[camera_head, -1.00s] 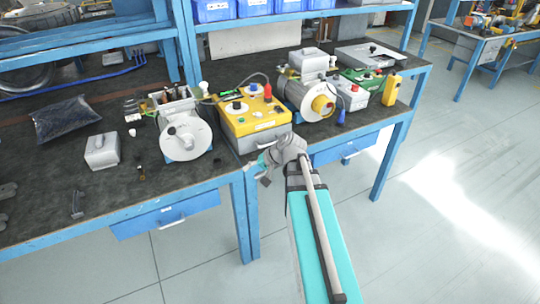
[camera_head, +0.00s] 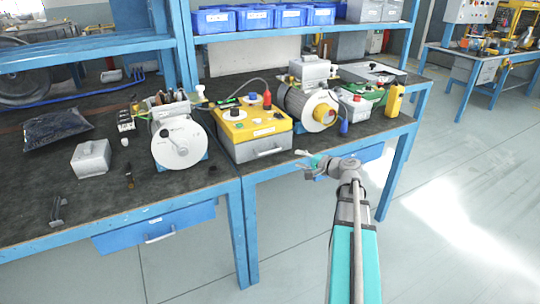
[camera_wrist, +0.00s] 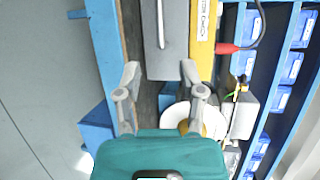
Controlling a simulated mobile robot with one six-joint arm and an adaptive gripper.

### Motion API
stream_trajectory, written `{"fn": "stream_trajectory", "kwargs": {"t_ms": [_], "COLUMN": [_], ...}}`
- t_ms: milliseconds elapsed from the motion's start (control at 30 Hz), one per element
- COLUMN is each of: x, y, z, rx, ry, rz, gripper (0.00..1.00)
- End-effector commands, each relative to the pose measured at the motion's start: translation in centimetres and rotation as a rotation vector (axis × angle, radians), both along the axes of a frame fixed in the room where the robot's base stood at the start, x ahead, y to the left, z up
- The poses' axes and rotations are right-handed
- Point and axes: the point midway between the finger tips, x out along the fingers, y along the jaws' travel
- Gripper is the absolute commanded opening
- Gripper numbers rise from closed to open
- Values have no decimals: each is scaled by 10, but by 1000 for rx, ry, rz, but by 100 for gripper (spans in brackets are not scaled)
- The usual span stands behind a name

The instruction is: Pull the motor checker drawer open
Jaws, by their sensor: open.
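The motor checker (camera_head: 245,122) is a yellow-topped box with knobs and a red plug, near the bench's front edge. Its grey drawer front (camera_head: 247,151) with a pale bar handle (camera_head: 267,153) faces the front and looks closed. My gripper (camera_head: 302,159) is open and empty, just right of the drawer front and apart from the handle. In the wrist view the open fingers (camera_wrist: 159,72) frame the lower end of the grey drawer front (camera_wrist: 177,50). The handle (camera_wrist: 160,22) lies above the fingertips there, not between them. The yellow top (camera_wrist: 204,45) shows beside it.
Motors with round discs stand on both sides, the left one (camera_head: 179,143) and the right one (camera_head: 310,106). A yellow handheld unit (camera_head: 394,100) stands at the right. Blue bench drawers hang below, one at left (camera_head: 185,219) and one behind my arm (camera_head: 366,154). Open floor lies in front.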

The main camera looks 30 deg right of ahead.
Motion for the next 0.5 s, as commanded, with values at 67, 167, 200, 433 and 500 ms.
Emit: {"fn": "stream_trajectory", "kwargs": {"t_ms": [67,167,200,433,500], "x": [0,0,0,8,13], "y": [0,1,1,4,6], "z": [0,0,0,-2,-3], "rx": [-1,-1,-2,-2,-2], "ry": [1,1,1,1,2], "rz": [1,1,1,3,4], "gripper": [51,51,51,51,51]}}
